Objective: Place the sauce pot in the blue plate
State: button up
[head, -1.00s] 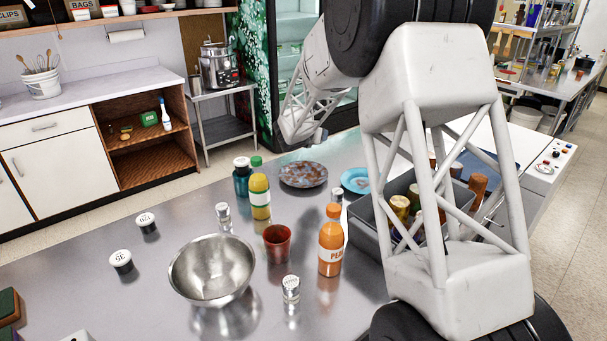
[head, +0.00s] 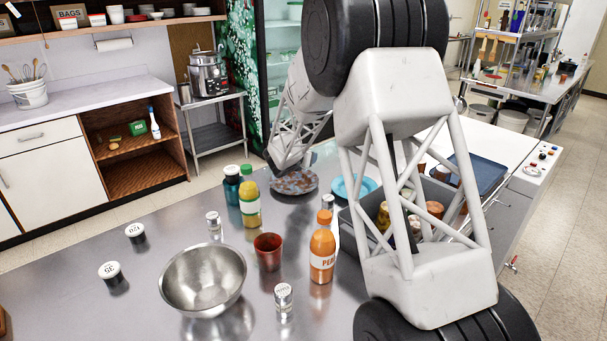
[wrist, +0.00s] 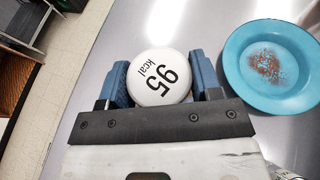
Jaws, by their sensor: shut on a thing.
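My gripper (wrist: 160,80) has blue fingers shut on a round sauce pot (wrist: 158,75) with a white lid marked "95 kcal". In the wrist view the blue plate (wrist: 238,65), with a brown stain in its middle, lies to the right, apart from the pot. In the head view the blue plate (head: 340,188) is partly behind my arm. The fingers and held pot cannot be made out there; my wrist end shows near the back edge of the table. Two similar white-lidded pots (head: 135,233) (head: 110,272) stand at the left.
A mottled brown plate (head: 292,192) lies left of the blue plate. Bottles (head: 250,205), a red cup (head: 268,262), an orange bottle (head: 322,258), shakers (head: 284,292) and a steel bowl (head: 172,285) stand nearer. A grey bin (head: 352,228) of jars is at the right.

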jog(key=shift+f, duration=1.4)
jog(key=shift+f, duration=0.1)
jog(key=shift+f, duration=1.8)
jog(key=shift+f, duration=0.55)
jog(key=o, duration=0.9)
jog(key=shift+o, duration=0.2)
